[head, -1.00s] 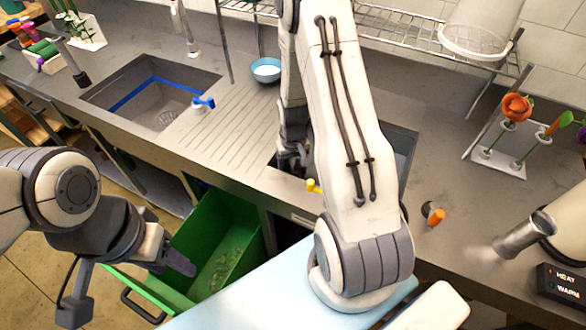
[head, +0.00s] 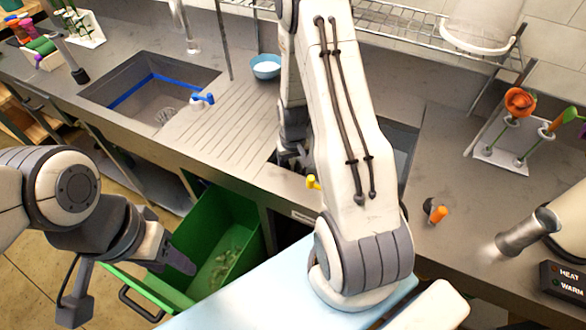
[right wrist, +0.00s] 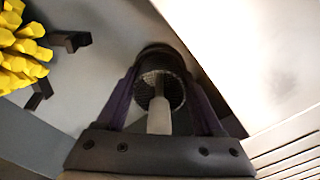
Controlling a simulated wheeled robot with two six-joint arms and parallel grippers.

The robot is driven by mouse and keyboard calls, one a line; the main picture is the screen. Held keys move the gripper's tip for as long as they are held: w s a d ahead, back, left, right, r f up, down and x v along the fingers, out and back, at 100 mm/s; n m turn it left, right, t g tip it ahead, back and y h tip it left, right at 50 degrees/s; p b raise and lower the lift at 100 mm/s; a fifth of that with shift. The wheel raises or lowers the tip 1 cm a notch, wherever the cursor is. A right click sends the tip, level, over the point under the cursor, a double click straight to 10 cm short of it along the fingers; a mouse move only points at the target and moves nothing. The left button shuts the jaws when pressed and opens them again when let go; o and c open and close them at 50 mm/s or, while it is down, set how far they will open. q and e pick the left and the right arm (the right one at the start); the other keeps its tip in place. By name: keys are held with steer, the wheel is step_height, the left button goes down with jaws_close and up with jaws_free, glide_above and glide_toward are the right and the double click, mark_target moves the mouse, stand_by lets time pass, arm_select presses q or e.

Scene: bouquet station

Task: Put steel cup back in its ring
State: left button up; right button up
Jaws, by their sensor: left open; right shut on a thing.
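In the right wrist view, the steel cup (right wrist: 173,84) is a dark, round, ribbed basket with a pale post standing in its middle. It sits between the fingers of my right gripper (right wrist: 163,100), which is shut on it. A dark curved rim lies just beyond the cup. I cannot tell whether this is the ring, or whether the cup touches it. In the head view my right arm hides the cup and most of the right sink (head: 405,150). My left gripper (head: 172,258) is open and empty over the green bin, away from the cup.
A yellow bundle (right wrist: 22,50) lies beside dark brackets. The left sink (head: 140,95) and ribbed drainboard (head: 225,135) are left of my right arm. The green bin (head: 205,225) stands below the counter.

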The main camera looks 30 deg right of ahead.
steer(key=o, duration=1.4)
step_height(320, 180, up, 10)
steer(key=shift+r, duration=0.2)
steer(key=a+r, duration=0.1)
steer(key=a, duration=0.1)
steer(key=a+r+n, duration=0.1)
steer(key=a, duration=0.1)
steer(key=a+r+n, duration=0.1)
steer(key=a, duration=0.2)
steer(key=shift+s+r, duration=0.2)
steer(key=shift+r, duration=0.15)
steer(key=s+a+r+n, duration=0.3)
steer(key=s+a, duration=0.3)
steer(key=s+a+r+n, duration=0.2)
steer(key=s+a+r, duration=0.1)
steer(key=s+a, duration=0.3)
steer(key=s+a+r+n+y, duration=0.1)
steer(key=s+a+r+n, duration=0.2)
steer(key=s+a, duration=0.3)
steer(key=shift+s+r+n, duration=0.3)
steer(key=shift+s, duration=0.25)
